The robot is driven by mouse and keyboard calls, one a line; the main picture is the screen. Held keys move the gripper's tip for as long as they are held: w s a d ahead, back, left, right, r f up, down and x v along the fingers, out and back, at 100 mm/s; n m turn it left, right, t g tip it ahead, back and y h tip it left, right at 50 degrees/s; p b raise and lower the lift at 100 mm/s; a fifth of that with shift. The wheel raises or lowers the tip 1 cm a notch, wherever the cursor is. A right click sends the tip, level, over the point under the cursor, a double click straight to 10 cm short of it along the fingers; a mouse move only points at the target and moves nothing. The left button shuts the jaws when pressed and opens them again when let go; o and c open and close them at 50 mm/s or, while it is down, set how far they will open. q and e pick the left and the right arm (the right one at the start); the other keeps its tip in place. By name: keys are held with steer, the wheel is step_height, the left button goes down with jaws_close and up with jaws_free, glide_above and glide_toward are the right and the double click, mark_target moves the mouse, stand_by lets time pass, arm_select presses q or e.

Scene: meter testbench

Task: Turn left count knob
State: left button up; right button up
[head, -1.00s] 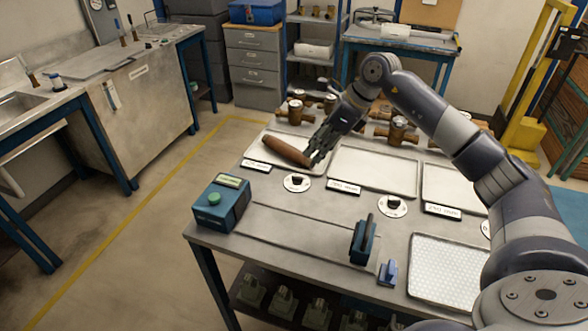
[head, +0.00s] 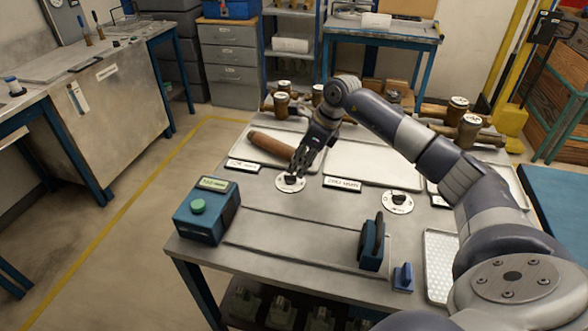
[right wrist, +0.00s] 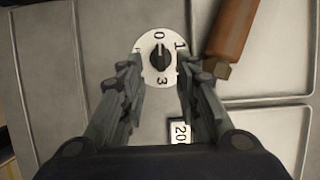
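The left count knob (head: 290,180) is a small black knob on a round white dial on the bench, left of the other dial. In the right wrist view the knob (right wrist: 159,58) sits on its dial marked 0, 1 and 3, between and just beyond my fingers, with its pointer toward 0. My right gripper (head: 298,168) is directly over this dial, pointing down. Its fingers (right wrist: 159,88) are apart with nothing between them; whether they touch the dial cannot be told. My left gripper is not in view.
A second dial knob (head: 398,197) is to the right. A teal box with a green button (head: 207,209) stands front left. The bench's middle strip is clear.

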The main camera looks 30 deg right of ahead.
mark_target(294, 176)
steer(key=shift+p+x, duration=0.3)
steer(key=shift+x, duration=1.95)
jaws_close()
